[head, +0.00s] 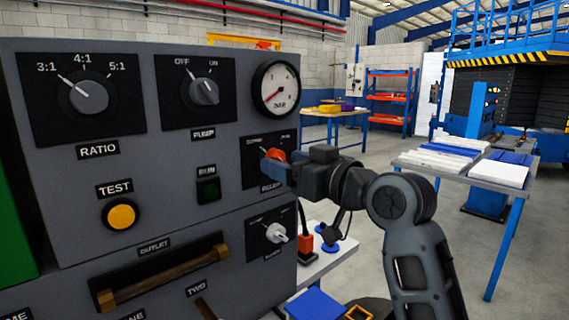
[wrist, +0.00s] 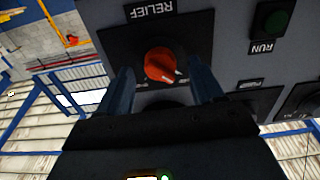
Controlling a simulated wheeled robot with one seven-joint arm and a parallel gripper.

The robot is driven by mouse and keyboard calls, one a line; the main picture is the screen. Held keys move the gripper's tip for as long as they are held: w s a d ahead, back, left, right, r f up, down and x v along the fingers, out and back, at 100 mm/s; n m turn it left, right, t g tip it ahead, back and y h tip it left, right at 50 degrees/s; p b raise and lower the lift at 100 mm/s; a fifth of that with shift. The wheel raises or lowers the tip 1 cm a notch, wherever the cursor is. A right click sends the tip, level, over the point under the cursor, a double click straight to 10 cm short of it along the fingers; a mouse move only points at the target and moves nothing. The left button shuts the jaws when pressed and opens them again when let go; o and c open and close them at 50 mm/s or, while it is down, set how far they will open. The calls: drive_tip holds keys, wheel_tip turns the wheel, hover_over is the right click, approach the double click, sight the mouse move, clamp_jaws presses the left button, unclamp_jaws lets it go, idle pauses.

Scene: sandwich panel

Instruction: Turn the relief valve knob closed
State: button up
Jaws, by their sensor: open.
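The relief valve knob is red-orange (head: 272,158) and sits on a black plate on the right side of the grey panel (head: 150,235). In the wrist view the knob (wrist: 160,65) lies between the fingers, with a pale pointer mark at its lower right. The RELIEF label (wrist: 153,7) shows upside down there. My gripper (head: 276,172) is at the knob's plate in the head view and hides part of it. In the wrist view my gripper (wrist: 162,85) is open, one finger on each side of the knob, with gaps showing. Neither finger visibly touches the knob.
A pressure gauge (head: 276,89) is above the relief knob and a white knob (head: 276,233) is below it. The green RUN button (head: 208,189) is to the left. A table with panels (head: 465,165) stands to the right, with open floor between.

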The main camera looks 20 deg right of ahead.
drive_tip(key=v, duration=0.6)
drive_tip(key=shift+s, duration=0.2)
drive_tip(key=shift+f, duration=0.1)
